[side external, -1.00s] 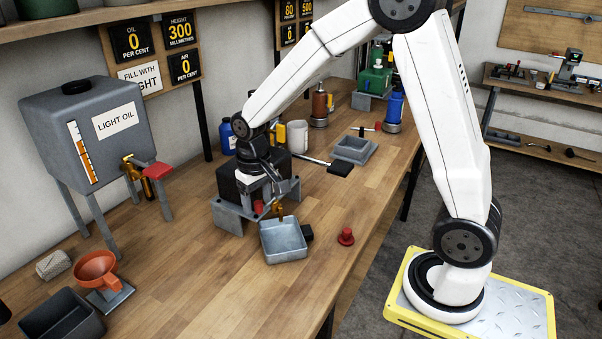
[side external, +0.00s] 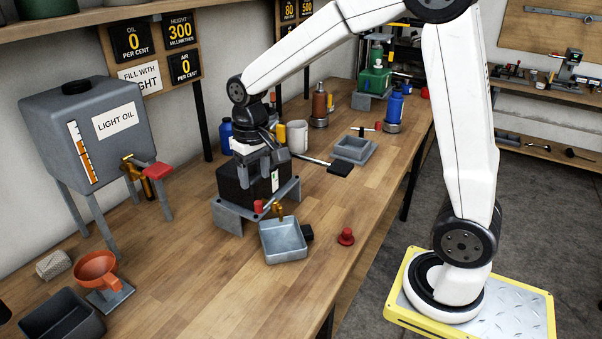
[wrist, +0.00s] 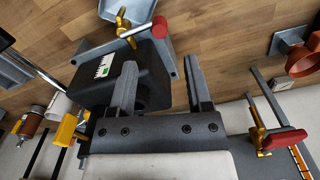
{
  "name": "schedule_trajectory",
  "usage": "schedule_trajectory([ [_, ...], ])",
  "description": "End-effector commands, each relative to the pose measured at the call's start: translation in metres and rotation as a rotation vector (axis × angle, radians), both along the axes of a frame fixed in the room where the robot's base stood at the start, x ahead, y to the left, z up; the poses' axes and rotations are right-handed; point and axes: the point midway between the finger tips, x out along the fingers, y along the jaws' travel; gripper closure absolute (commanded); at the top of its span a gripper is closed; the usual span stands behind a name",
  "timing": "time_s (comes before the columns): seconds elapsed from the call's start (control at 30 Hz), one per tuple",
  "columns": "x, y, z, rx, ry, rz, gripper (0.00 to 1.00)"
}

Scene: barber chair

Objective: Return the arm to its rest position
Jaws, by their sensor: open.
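My gripper (side external: 258,164) is open with nothing between its fingers. In the side view it is just above the black block (side external: 262,188); contact is hard to tell. In the wrist view the gripper (wrist: 160,75) shows two spread dark fingers. The black block (wrist: 100,92) with a small white label lies beside and behind the left finger there. The block sits in a grey metal stand (side external: 229,217) on the bench, with a brass valve and a red knob at its front.
A grey metal tray (side external: 283,240) stands before the stand. A red knob (side external: 346,237) lies on the wooden bench (side external: 200,285). An oil tank (side external: 88,135) stands left, an orange funnel (side external: 96,268) below it. A white mug (side external: 298,136) and bottles stand behind. Shelves are overhead.

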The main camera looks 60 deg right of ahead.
Motion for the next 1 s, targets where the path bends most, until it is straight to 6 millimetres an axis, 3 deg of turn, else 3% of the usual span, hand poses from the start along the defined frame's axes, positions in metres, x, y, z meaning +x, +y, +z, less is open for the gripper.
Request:
schedule_trajectory([
  [0.2,0.000,0.000,0.011,0.000,0.000,0.000,0.36],
  [0.6,-0.002,0.001,0.009,0.000,-0.003,0.004,0.36],
  [0.77,-0.011,0.003,0.000,-0.001,-0.021,0.025,0.36],
  [1.0,-0.042,0.010,-0.029,-0.007,-0.088,0.096,0.36],
])
